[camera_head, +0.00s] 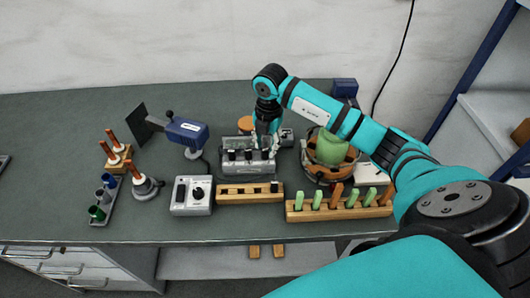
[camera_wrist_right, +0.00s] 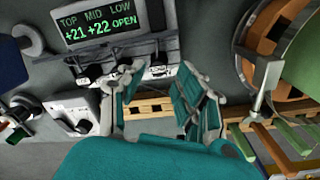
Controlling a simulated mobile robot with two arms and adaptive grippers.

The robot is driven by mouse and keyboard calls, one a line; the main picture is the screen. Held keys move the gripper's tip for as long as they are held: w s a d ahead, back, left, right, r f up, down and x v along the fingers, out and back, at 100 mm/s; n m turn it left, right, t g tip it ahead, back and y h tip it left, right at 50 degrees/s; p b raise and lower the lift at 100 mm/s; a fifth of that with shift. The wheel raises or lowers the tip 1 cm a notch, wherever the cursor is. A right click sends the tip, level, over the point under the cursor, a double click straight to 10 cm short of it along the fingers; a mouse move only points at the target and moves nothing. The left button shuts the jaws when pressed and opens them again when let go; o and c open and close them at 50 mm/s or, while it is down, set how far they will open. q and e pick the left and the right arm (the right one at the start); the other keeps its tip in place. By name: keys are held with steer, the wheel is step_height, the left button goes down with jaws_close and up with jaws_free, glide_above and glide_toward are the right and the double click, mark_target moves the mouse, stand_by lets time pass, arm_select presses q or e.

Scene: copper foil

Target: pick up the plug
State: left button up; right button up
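The grey device (camera_head: 262,168) stands in the middle of the bench with a row of dark upright pieces (camera_head: 248,154) that look like plugs. In the right wrist view its display (camera_wrist_right: 100,28) reads TOP +21, MID +22, LOW OPEN. A small dark piece (camera_head: 274,187) sits at the right end of the wooden rack (camera_head: 235,196) in front; I cannot tell which piece is the task's plug. My right gripper (camera_head: 265,138) is over the device's back right, pointing down. In the wrist view its fingers (camera_wrist_right: 162,92) are apart with nothing visibly held between them. My left gripper is out of view.
A grey box with a knob (camera_head: 192,208) stands left of the wooden rack. A rack of green and orange handles (camera_head: 325,213) is right of it. A green cylinder in an orange-rimmed holder (camera_head: 331,148) stands beside my right arm. A blue tool (camera_head: 187,131) stands at back left.

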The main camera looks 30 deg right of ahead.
mark_target(266, 150)
steer(key=shift+w+f+p, duration=0.2)
steer(key=shift+f+p, duration=0.25)
steer(key=shift+f, duration=1.4)
jaws_close()
steer(key=shift+r, duration=0.15)
